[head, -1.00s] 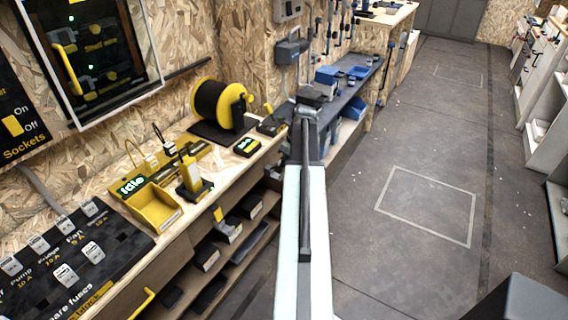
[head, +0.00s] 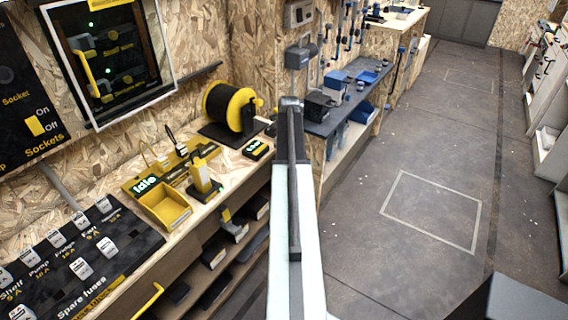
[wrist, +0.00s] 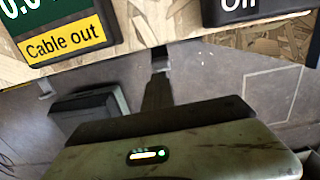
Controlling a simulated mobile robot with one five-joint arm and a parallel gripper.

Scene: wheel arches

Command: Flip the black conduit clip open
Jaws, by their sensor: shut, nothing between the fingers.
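I cannot pick out the black conduit clip for certain in either view. A grey conduit (head: 62,186) runs slanting down the board wall at the left, below the sockets panel. My gripper shows in the wrist view (wrist: 160,68) as a narrow dark pair of fingers pressed together, with nothing between them. Its tips are near the pale bench edge, beneath the "Cable out" display. In the head view my arm reaches straight forward beside the bench, and its links hide the fingertips.
The bench carries a yellow tray (head: 163,207), a yellow-black cable reel (head: 232,112) and a spare fuses board (head: 80,262). A "Cable out" display (wrist: 65,38) is close in the wrist view. Blue-grey shelving (head: 340,100) stands beyond. The floor (head: 380,265) to the right is open.

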